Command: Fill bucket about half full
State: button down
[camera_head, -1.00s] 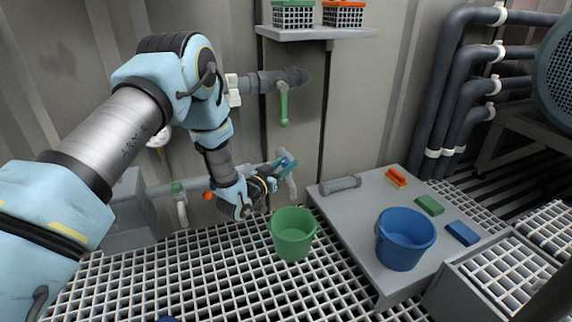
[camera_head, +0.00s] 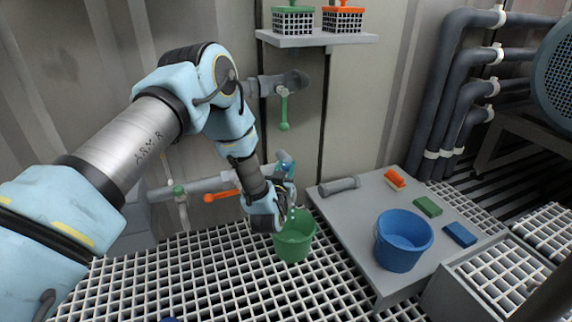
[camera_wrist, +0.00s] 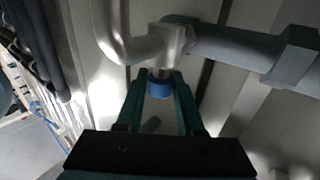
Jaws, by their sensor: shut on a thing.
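The green bucket (camera_head: 301,250) stands upright on the grating below the wall pipe; my wrist partly covers its left and upper side. I cannot tell how much water is in it. My gripper (camera_head: 284,170) is at the pipe end above the bucket. In the wrist view my gripper (camera_wrist: 158,92) has its green fingers on either side of a blue tap handle (camera_wrist: 158,86), shut on it. The handle sits just below a metal fitting and pipe (camera_wrist: 232,45).
A blue bucket (camera_head: 404,255), an orange brush (camera_head: 395,180), a green block (camera_head: 428,206) and a blue block (camera_head: 461,234) are on the grey bench (camera_head: 350,235) at right. Another green-handled tap (camera_head: 284,108) and an orange handle (camera_head: 221,196) are on the wall pipes.

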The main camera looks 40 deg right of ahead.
jog(key=n+t+y, duration=0.3)
jog(key=t+y, duration=0.1)
jog(key=shift+s+n+p, duration=0.1)
jog(key=shift+n+p, duration=0.2)
jog(key=shift+p, duration=0.1)
jog(key=shift+n+t+y, duration=1.1)
jog(key=shift+n+y, duration=0.4)
jog(key=shift+y, duration=0.8)
jog(key=c, duration=0.5)
grip_release()
jog(key=p+v, duration=0.3)
jog(key=v, duration=0.7)
jog(key=shift+s+a+f+p, duration=0.1)
jog(key=shift+s+p, duration=0.2)
jog(key=shift+p, duration=0.05)
